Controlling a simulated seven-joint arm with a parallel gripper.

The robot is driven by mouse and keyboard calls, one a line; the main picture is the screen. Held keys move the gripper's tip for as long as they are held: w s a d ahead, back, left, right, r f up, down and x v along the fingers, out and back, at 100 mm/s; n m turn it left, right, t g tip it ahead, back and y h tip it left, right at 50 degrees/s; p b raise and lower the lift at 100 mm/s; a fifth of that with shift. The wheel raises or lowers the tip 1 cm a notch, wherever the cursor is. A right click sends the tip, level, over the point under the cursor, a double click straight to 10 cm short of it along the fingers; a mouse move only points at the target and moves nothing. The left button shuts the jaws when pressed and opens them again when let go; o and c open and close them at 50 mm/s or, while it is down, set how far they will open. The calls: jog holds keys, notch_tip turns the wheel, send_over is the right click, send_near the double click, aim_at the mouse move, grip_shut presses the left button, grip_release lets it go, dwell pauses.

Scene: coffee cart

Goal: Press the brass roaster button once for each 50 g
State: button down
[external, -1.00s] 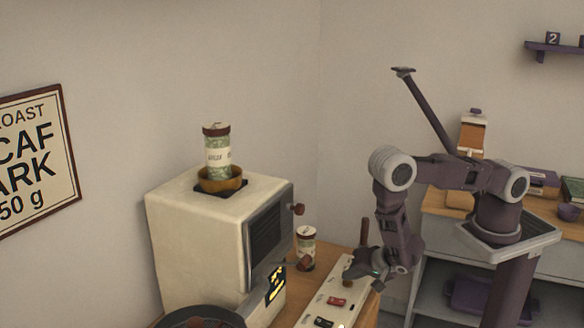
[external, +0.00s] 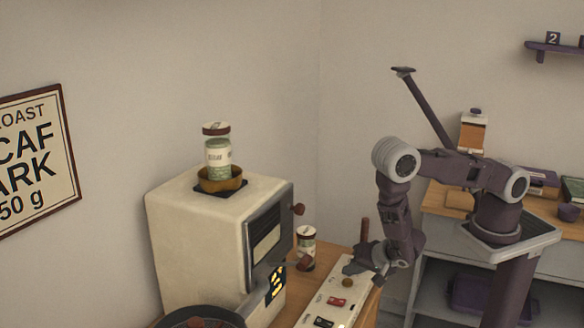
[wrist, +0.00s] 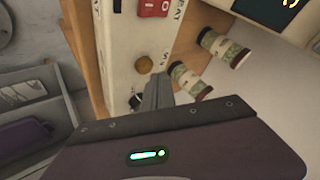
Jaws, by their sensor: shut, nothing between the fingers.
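The brass button (external: 347,283) is a small round knob on the white control panel (external: 312,312) beside the cream roaster (external: 190,245). It also shows in the wrist view (wrist: 145,65), uncovered. The roaster's small dark display (external: 277,284) shows yellow marks too small to read. A wall sign (external: 38,160) is cut off at the left; "50 g" is legible, anything before it is hidden.
A red switch (external: 337,301) and a black switch (external: 323,322) lie along the panel near the button. A labelled jar (external: 306,247) stands between roaster and panel. A jar of green beans (external: 218,158) sits atop the roaster. Shelves stand behind my arm.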

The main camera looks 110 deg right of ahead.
aim_at(351, 283)
jog(key=shift+r, duration=2.55)
dwell(0.6)
notch_tip(351, 283, up, 4)
jog(key=shift+f, duration=0.1)
jog(key=shift+f, duration=4.45)
jog(key=shift+f, duration=0.4)
